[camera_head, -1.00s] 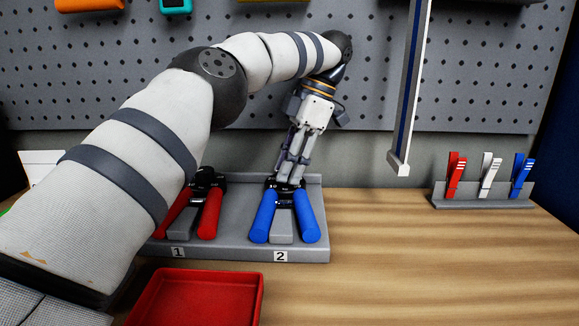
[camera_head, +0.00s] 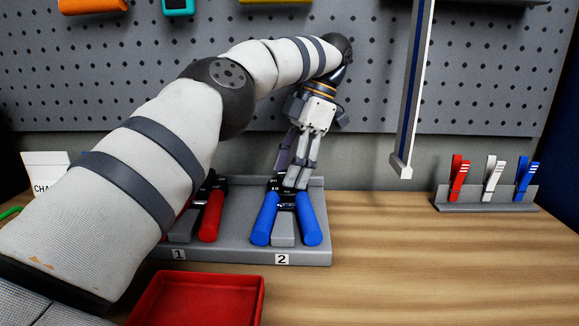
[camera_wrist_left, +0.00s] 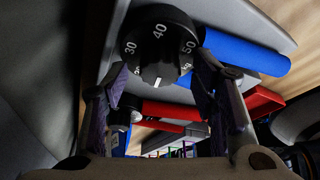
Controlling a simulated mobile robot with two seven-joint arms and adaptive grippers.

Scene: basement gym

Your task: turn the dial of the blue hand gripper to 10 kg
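The blue hand gripper (camera_head: 264,218) lies in slot 2 of a grey holder, its two blue handles toward me. Its black dial (camera_wrist_left: 158,45) shows 30, 40 and 50 in the left wrist view, with a white pointer line on the knob's lower part. In the head view small white numbers, seemingly 20 and 10, show on the dial's left side. My left gripper (camera_head: 296,184) points down at the dial. In the left wrist view its fingers (camera_wrist_left: 163,68) stand apart, one either side of the dial; I cannot tell whether they touch it. My right gripper is out of view.
A red hand gripper (camera_head: 212,216) lies in slot 1, partly behind my left arm. A red tray (camera_head: 257,298) sits in front. Clips in a stand (camera_head: 487,205) are at the right. A pale bar (camera_head: 412,95) hangs before the pegboard.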

